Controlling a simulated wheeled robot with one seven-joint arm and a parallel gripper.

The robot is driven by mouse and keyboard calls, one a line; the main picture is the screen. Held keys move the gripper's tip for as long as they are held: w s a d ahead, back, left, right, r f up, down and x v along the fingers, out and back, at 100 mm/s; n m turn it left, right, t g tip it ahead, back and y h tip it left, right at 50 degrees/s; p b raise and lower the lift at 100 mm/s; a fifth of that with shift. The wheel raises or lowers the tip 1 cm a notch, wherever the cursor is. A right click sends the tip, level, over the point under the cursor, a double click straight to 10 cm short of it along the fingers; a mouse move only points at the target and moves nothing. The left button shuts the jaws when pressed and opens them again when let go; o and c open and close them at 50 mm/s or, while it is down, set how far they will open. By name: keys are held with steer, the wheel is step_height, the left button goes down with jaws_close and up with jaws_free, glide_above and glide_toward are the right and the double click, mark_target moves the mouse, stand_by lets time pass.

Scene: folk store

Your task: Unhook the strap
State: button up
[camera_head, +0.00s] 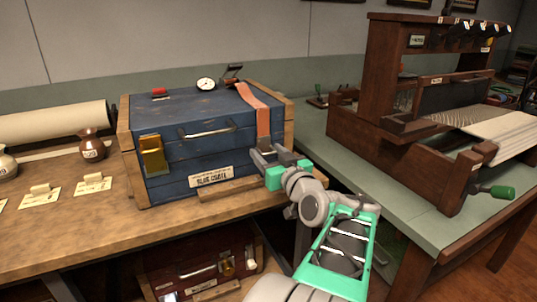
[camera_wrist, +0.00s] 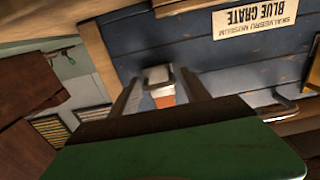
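A blue wooden crate (camera_head: 193,152) with wooden end posts stands on the wooden bench. An orange strap (camera_head: 255,102) runs over its lid and down the right part of its front. The strap's lower end carries a grey metal piece, which shows in the wrist view (camera_wrist: 158,77) with a short orange stretch of strap (camera_wrist: 164,99). My gripper (camera_head: 264,158) is at the crate's front right, at the strap's lower end. In the wrist view its two fingers (camera_wrist: 158,92) stand apart, one on each side of the strap end, with gaps visible. Finger contact with the crate cannot be told.
A brass latch (camera_head: 152,155) is on the crate's front left. A gauge (camera_head: 206,84) and a small lever (camera_head: 233,72) are on top. A wooden loom (camera_head: 385,125) stands on the green table at right. A dark red case (camera_head: 205,268) sits below the bench.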

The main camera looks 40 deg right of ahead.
jaws_close()
stand_by(0.4)
